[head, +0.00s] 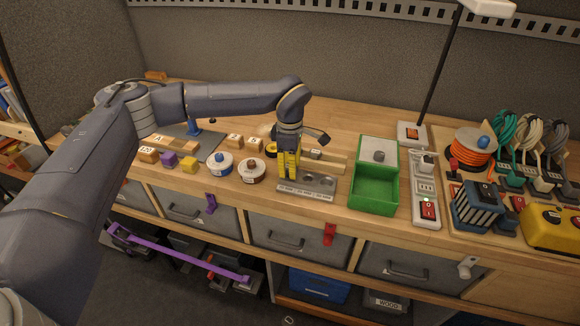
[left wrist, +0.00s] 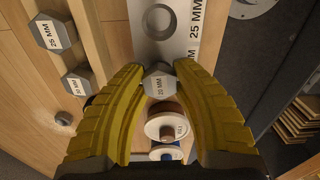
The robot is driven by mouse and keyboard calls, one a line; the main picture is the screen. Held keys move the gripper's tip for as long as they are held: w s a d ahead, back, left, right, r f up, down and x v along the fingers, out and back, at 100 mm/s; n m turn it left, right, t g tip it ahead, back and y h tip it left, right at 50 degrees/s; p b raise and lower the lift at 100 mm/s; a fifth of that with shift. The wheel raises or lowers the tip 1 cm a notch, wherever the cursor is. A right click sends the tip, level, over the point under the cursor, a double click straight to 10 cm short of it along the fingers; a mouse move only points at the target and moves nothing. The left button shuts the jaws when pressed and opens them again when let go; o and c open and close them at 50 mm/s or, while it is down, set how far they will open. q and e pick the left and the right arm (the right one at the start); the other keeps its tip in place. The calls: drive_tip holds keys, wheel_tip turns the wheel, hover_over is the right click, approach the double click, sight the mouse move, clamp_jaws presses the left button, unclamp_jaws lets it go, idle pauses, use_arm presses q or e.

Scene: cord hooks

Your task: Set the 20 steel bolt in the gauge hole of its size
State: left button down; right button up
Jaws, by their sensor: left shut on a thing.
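My left gripper (head: 288,178) points down at the left end of the grey gauge plate (head: 322,191), which has a row of labelled holes. In the left wrist view its yellow fingers (left wrist: 160,80) are shut on the 20 steel bolt (left wrist: 158,83), whose hex head reads 20 MM. The bolt is at the end of the gauge plate (left wrist: 178,52); an empty hole (left wrist: 158,18) shows beyond it. The bolt's shank is hidden under its head, so I cannot tell whether it is in a hole. My right gripper is not in view.
Other bolts, one marked 25 MM (left wrist: 52,32) and another hex bolt (left wrist: 77,82), stand on a wooden strip beside the plate. A green bin (head: 374,190) stands to the right. Labelled spools (head: 251,171) and small blocks (head: 188,164) lie to the left.

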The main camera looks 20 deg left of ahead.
use_arm(q)
drive_tip(key=shift+f, duration=0.65)
idle(0.5)
drive_tip(key=c, duration=0.6)
unclamp_jaws()
drive_tip(key=shift+r, duration=0.15)
drive_tip(key=shift+r, duration=3.35)
drive_tip(key=shift+s, duration=0.1)
